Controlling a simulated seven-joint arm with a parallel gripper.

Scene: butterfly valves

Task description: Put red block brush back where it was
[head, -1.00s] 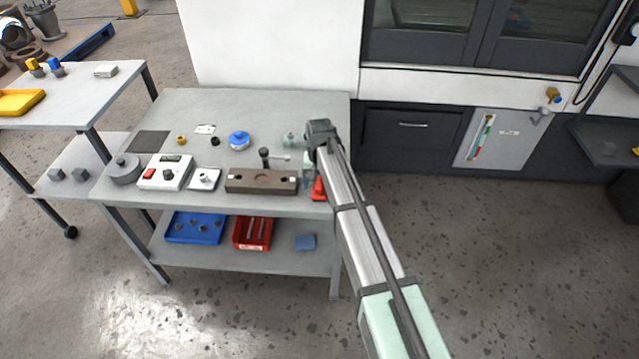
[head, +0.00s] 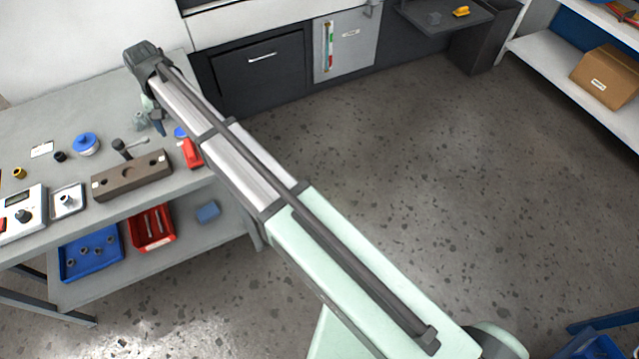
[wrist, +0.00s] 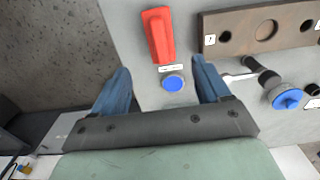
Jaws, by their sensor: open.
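The red block brush (head: 191,153) lies on the grey workbench (head: 60,115) near its right edge, right of the brown block with holes. The wrist view also shows the brush (wrist: 158,35), with a blue disc (wrist: 173,83) and a small white label close to its end. The disc shows in the head view too (head: 180,132). My gripper (wrist: 161,68) is open, with its blue fingers wide apart and nothing between them. In the wrist view the brush lies beyond the fingertips. In the head view my wrist hides part of the bench behind the brush.
The brown block with holes (head: 132,176) and a black-handled tool (head: 121,147) are left of the brush. A blue-topped round part (head: 86,143) stands behind. Blue (head: 89,254) and red (head: 151,228) bins sit on the lower shelf.

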